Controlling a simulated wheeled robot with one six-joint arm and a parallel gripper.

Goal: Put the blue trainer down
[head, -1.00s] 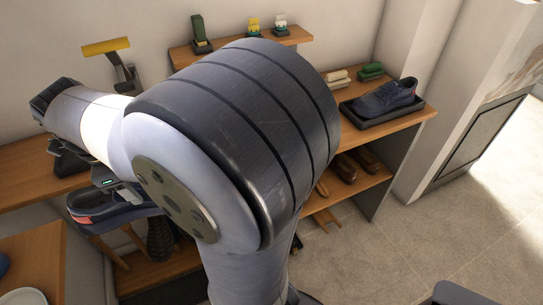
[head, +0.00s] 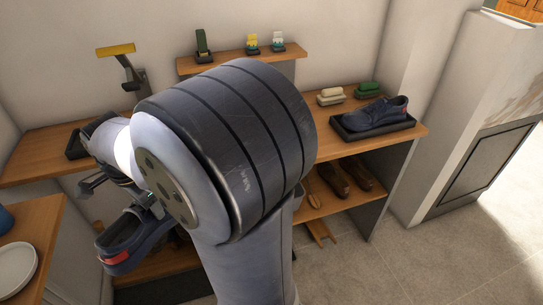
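A blue trainer (head: 136,240) with a red heel patch hangs from my gripper (head: 148,207) at the lower left. My gripper is shut on its upper edge, though the fingertips are partly hidden by my wrist. The trainer is in the air, in front of the bench's left part. A matching blue trainer (head: 375,113) sits in a black tray (head: 392,127) on the right of the bench top. Another dark tray (head: 74,147) shows at the left of the bench top, partly hidden by my arm.
The wooden bench (head: 40,150) runs along the wall, its middle hidden by my arm. Brown shoes (head: 332,179) stand on its lower shelf. Brushes (head: 331,96) lie behind the right tray. A yellow-topped stand (head: 122,58) rises at the left. A white plate (head: 14,268) is on a nearer table.

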